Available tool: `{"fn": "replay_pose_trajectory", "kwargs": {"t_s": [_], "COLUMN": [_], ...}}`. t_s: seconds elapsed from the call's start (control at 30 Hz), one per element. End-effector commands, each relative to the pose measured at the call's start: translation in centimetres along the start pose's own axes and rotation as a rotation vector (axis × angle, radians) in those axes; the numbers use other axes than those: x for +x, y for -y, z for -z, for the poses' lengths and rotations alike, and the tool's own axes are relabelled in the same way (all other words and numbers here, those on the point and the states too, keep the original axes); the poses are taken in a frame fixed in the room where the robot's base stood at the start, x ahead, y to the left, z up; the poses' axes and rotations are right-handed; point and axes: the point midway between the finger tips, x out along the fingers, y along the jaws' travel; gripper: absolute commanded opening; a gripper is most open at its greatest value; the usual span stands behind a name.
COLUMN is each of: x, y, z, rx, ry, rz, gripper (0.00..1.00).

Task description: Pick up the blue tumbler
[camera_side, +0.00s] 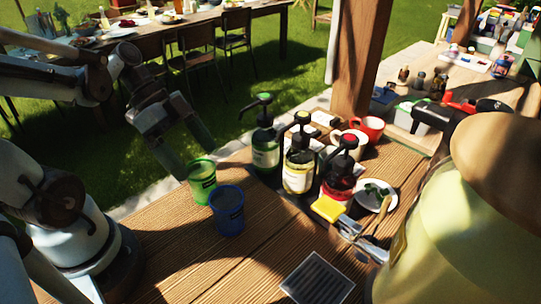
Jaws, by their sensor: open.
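The blue tumbler (227,213) stands upright on the wooden table (180,255), near its left part. A green tumbler (202,181) stands just behind and to the left of it, close beside it. My gripper (190,155) is above and behind the two tumblers, pointing down toward the right. Its jaws are open, with nothing seen between them. One finger ends near the rim of the green tumbler; whether it touches cannot be told. The gripper is apart from the blue tumbler.
Three pump bottles, green (265,150), yellow (299,170) and red (339,181), stand right of the tumblers. Behind them are a red mug (369,126) and a wooden post (361,60). A large pale yellow rounded object (465,225) fills the right front.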

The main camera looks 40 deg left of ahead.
Motion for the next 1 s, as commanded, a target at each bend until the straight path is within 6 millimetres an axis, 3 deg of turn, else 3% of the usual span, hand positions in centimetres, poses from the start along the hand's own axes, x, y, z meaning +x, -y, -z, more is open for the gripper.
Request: {"fn": "replay_pose_trajectory", "kwargs": {"t_s": [0.3, 0.7, 1.0], "x": [-0.8, 4.2, 5.8], "y": [-0.8, -1.2, -1.4], "z": [0.3, 0.9, 1.1], "rx": [0.227, 0.230, 0.228], "ry": [-0.130, -0.128, -0.128], "rz": [-0.065, -0.067, -0.065], "gripper": [0.97, 0.97, 0.97]}}
